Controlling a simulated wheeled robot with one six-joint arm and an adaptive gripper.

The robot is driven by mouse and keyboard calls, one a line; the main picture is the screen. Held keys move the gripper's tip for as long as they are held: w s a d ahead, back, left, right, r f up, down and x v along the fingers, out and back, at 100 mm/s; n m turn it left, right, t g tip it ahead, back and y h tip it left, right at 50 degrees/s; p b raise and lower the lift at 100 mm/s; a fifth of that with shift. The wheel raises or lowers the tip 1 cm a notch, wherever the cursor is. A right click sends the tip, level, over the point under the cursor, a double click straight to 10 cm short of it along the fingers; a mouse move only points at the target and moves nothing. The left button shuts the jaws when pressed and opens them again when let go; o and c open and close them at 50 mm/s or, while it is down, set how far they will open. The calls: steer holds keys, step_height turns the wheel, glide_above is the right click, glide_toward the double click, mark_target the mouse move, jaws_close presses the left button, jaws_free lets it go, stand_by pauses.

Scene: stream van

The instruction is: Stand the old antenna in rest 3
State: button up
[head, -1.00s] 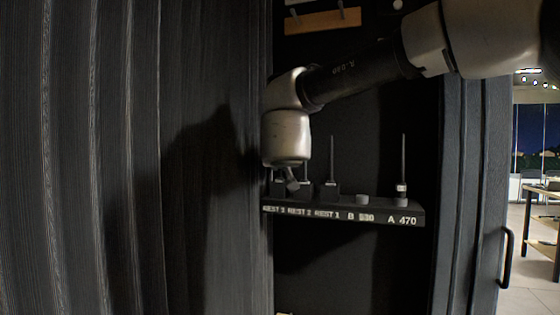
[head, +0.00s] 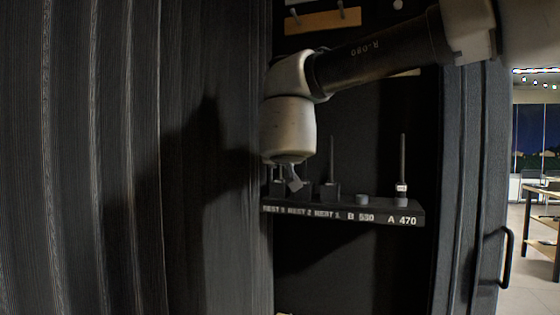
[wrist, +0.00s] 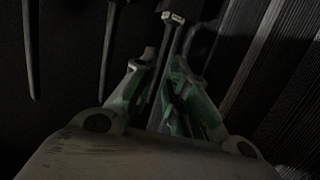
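A dark shelf (head: 385,213) carries the labels REST 3, REST 2, REST 1, B 530 and A 470. My gripper (head: 290,184) is low at the shelf's left end, by rests 3 and 2, pointing down. In the wrist view its two fingertips (wrist: 165,62) lie close on either side of a thin dark rod (wrist: 172,35) with a pale end. Whether they touch the rod is too dark to tell. One dark antenna (head: 331,160) stands upright in rest 1. Another (head: 402,160) stands at A 470 on a grey base. My wrist hides much of rests 3 and 2.
A short grey socket (head: 362,199) at B 530 holds no rod. A dark ribbed wall (head: 200,150) is close on the left. A wooden peg board (head: 322,20) hangs above. A door with a black handle (head: 506,258) is at the right.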

steer(key=s+r, duration=0.1)
steer(key=s, duration=0.5)
steer(key=shift+s+d+r, duration=0.15)
steer(key=shift+s+d, duration=0.05)
steer(key=shift+s, duration=0.15)
